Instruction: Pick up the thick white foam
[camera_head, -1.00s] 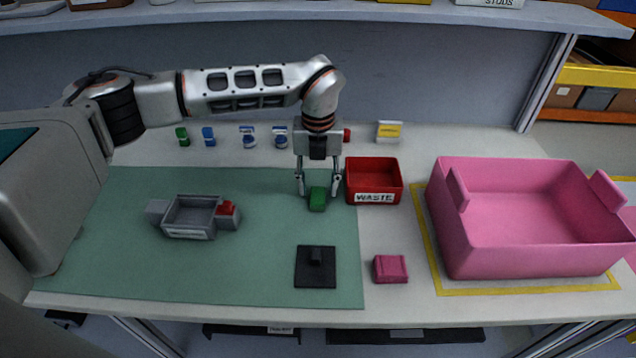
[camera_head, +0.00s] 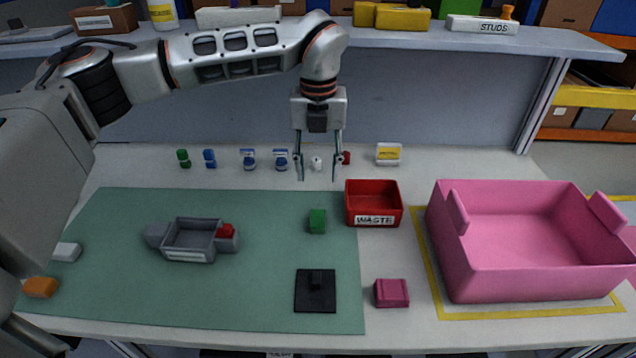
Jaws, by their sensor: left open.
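A white block (camera_head: 67,252) lies at the left edge of the green mat, partly behind my arm; I cannot tell whether it is the thick white foam. A small white item (camera_head: 316,163) stands in the back row and shows between the fingers of my left gripper (camera_head: 318,176). The left gripper points down, open and empty, above the back of the table. A green block (camera_head: 317,221) lies on the mat in front of it. My right gripper is not in view.
A red waste bin (camera_head: 373,217) stands right of the green block, and a large pink bin (camera_head: 530,280) at the right. A grey tray (camera_head: 188,256), a black plate (camera_head: 315,303), a pink block (camera_head: 391,293) and an orange block (camera_head: 40,287) lie around. A shelf (camera_head: 420,40) runs behind.

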